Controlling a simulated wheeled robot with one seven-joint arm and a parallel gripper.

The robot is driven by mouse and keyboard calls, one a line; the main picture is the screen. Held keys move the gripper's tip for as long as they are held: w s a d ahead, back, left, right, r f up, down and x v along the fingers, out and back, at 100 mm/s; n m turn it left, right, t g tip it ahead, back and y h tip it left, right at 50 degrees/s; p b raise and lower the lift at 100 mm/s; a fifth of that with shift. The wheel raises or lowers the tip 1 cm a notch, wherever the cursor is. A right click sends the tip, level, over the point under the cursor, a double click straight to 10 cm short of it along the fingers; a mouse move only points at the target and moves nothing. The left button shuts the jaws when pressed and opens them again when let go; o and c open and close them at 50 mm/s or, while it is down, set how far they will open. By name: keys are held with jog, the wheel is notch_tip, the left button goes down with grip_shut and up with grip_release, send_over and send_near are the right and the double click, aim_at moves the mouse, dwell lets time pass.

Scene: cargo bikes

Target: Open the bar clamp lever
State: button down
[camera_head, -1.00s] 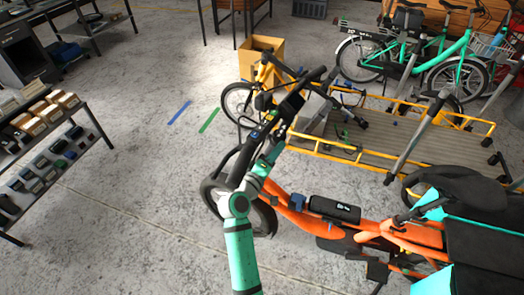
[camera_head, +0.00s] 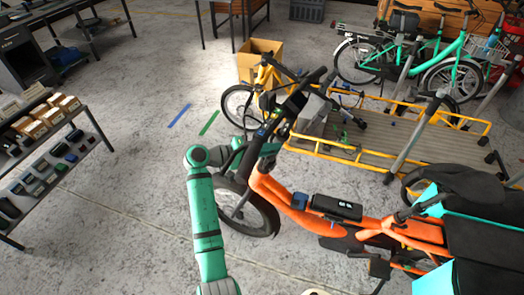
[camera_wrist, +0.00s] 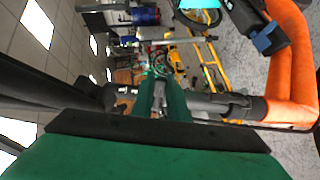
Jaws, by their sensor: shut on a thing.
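The orange cargo bike (camera_head: 300,213) stands at the middle right in the head view, with its dark handlebar and stem (camera_head: 283,112) above the front wheel. My gripper (camera_wrist: 161,92) reaches the stem area from the left. In the wrist view its green fingers are close together, beside the dark stem and the grey tube (camera_wrist: 225,104) of the bike. They are shut on a small part there, which fits the bar clamp lever. The lever itself is mostly hidden by the fingers, and its angle cannot be made out.
A yellow cargo bike (camera_head: 340,153) with a flat deck stands close behind the orange one. A cardboard box (camera_head: 258,62) and a teal bike (camera_head: 455,55) are farther back. A shelf with small boxes (camera_head: 45,125) stands at the left.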

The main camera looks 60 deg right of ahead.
jog(key=shift+s+m+g+y, duration=0.15)
jog(key=shift+m+g+y, duration=0.15)
jog(key=shift+g+y, duration=0.2)
jog(key=c, duration=1.7)
grip_release()
jog(key=shift+a, duration=0.1)
jog(key=shift+w, duration=0.2)
jog(key=v, duration=1)
jog(key=shift+w+a+r, duration=0.15)
jog(key=shift+a, duration=0.15)
